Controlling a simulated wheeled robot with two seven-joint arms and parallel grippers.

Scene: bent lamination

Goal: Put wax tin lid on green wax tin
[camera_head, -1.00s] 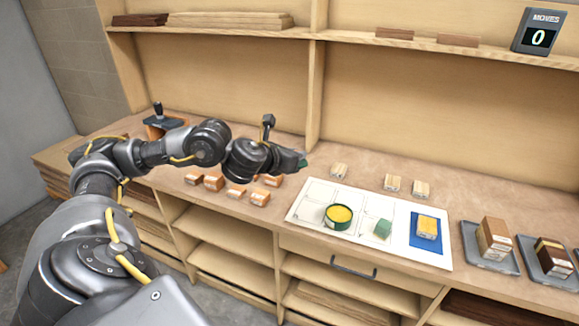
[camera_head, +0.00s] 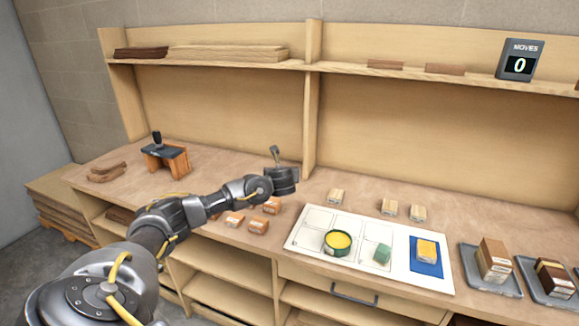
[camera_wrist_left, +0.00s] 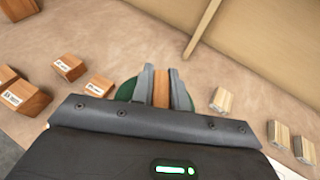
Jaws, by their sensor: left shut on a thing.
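The green wax tin (camera_head: 338,242) stands open on the white board (camera_head: 312,217), with yellow wax showing inside. My left gripper (camera_head: 284,181) is above the bench, left of and behind the tin. In the left wrist view its two fingers (camera_wrist_left: 161,88) are shut on a brown wooden piece (camera_wrist_left: 161,90). Green edges of the wax tin lid (camera_wrist_left: 125,91) show on both sides of the fingers, so the wooden piece looks like its handle. The gripper hides the lid in the head view. My right gripper is not in view.
A green block (camera_head: 382,254) and a yellow block (camera_head: 427,249) on a blue patch sit right of the tin. Pale wooden blocks (camera_head: 389,207) lie behind the board. Orange-brown blocks (camera_head: 258,226) lie to its left. Grey trays (camera_head: 508,287) stand at right.

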